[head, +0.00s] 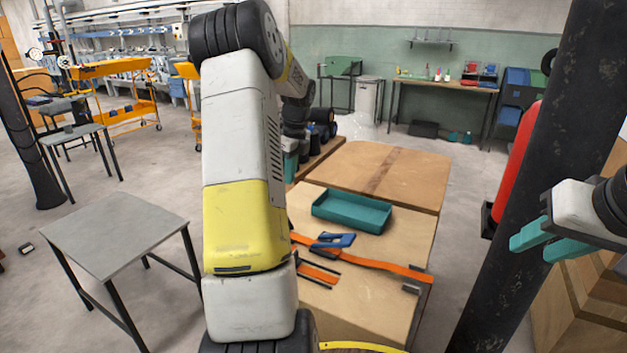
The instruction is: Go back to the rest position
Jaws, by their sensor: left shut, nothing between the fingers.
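My left arm rises large through the middle of the head view, bends at the top and reaches away from me. Its gripper (291,150) has teal fingers, partly hidden behind my forearm, and is shut with nothing in it, near the left edge of the wooden workbench. My right gripper (545,240) is at the right edge of the view. Its two teal fingers are apart, with nothing seen between them, beside the dark column.
The workbench (370,300) holds a teal tray (352,211), a blue tool (333,240) and an orange strap (375,262). A grey table (115,230) stands at left. A dark column (530,160) and red cylinder (516,160) stand at right. Floor between grey table and back is open.

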